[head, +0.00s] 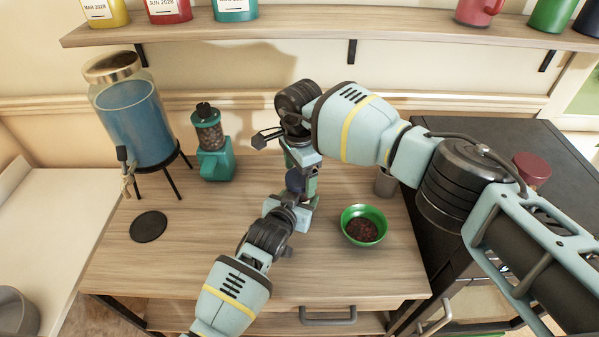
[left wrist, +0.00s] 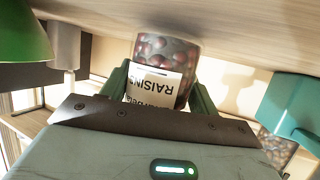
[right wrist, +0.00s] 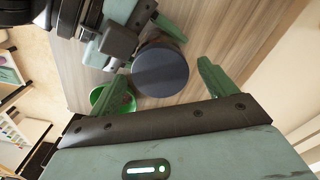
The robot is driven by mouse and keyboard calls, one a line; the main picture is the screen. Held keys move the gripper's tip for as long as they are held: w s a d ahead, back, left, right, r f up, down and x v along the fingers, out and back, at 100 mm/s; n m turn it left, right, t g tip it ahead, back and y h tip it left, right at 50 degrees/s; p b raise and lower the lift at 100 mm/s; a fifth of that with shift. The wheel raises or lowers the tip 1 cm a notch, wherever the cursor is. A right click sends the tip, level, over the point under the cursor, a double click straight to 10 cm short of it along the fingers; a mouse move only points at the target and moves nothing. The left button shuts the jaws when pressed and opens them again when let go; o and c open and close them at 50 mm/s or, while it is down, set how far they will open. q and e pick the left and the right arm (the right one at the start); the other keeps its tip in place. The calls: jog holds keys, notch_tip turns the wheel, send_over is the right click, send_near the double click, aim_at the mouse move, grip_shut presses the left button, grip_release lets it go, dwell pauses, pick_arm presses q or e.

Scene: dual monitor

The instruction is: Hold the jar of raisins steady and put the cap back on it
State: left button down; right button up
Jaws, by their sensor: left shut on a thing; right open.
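The jar of raisins (left wrist: 168,52), with a white label, stands on the table between the fingers of my left gripper (left wrist: 160,88), which is shut on it. In the head view the jar is mostly hidden by my grippers. A dark blue round cap (right wrist: 160,72) shows from above in the right wrist view and as a small blue patch in the head view (head: 295,181). It appears to be on top of the jar; whether it is seated I cannot tell. My right gripper (head: 301,166) points down over it, open, with its fingers apart on either side.
A green bowl (head: 363,225) of dark bits stands right of the jar, with a grey cup (head: 386,182) behind it. A teal grinder (head: 212,145), a blue drink dispenser (head: 135,115) and a black disc (head: 148,226) are at the left. A shelf (head: 330,30) runs above.

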jog(key=shift+r, duration=2.15)
jog(key=o, duration=0.4)
jog(key=shift+c, duration=0.2)
notch_tip(320, 180, up, 12)
pick_arm(q)
jog(key=shift+c, duration=1.5)
grip_release()
